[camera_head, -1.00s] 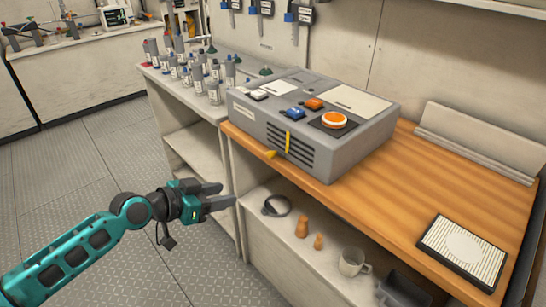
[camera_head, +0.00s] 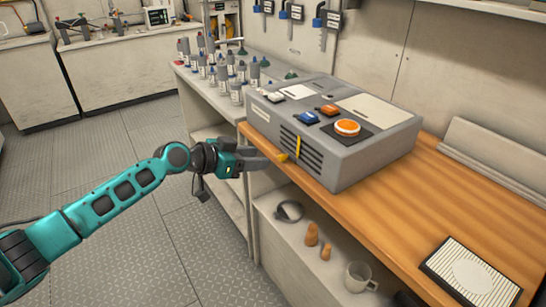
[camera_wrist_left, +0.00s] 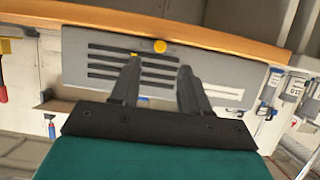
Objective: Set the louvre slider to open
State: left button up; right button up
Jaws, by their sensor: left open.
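The grey box (camera_head: 350,160) stands on the wooden bench top, with dark louvre slots in its front face. A yellow vertical strip (camera_head: 298,147) crosses the slots, and a yellow tab (camera_head: 282,156) sticks out low at their left end. In the left wrist view a round yellow knob (camera_wrist_left: 160,46) shows beyond the slots (camera_wrist_left: 110,64), near the wooden edge. My left gripper (camera_head: 262,160) is open and empty, pointing at the front face, just left of the tab. In the wrist view its fingers (camera_wrist_left: 160,72) are apart, with the knob ahead between them. Contact cannot be told.
The box top carries an orange round button (camera_head: 347,127) and blue and orange switches. The wooden bench edge (camera_head: 330,190) runs just below the box. Several bottles (camera_head: 222,75) stand on the shelf behind left. A mug (camera_head: 358,276) sits on the lower shelf. Floor at left is clear.

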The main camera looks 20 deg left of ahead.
aim_at(279, 158)
pick_arm(q)
jog(key=x, duration=0.6)
jog(key=shift+w+d, duration=0.1)
jog(key=shift+d, duration=0.05)
jog(key=shift+f, duration=0.1)
grip_shut()
dwell(0.4)
